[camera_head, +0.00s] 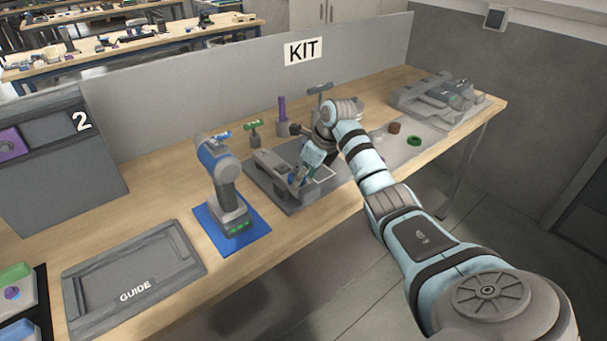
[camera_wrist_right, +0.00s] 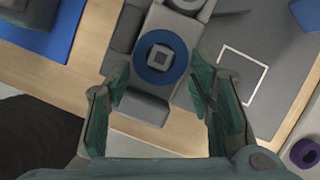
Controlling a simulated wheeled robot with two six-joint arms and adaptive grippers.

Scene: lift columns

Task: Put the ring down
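A blue ring (camera_wrist_right: 151,71) lies on a grey fixture (camera_wrist_right: 120,38) in the right wrist view, with a square grey peg end (camera_wrist_right: 160,57) showing in its centre. My right gripper (camera_wrist_right: 158,84) is open, its green-padded fingers spread to either side just below the ring in the picture. No contact with the ring shows. In the head view my right gripper (camera_head: 306,168) hangs over the dark fixture board, and the ring is mostly hidden there. A white square outline (camera_wrist_right: 246,73) is marked on the board to the right of the fixture. My left gripper is not in view.
A power drill (camera_head: 221,180) stands on a blue mat (camera_head: 250,231) left of the board. A GUIDE tray (camera_head: 165,262) lies further left. A green ring (camera_head: 414,141) and a dark red piece (camera_head: 394,127) lie to the right. A grey panel (camera_head: 230,78) closes the back.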

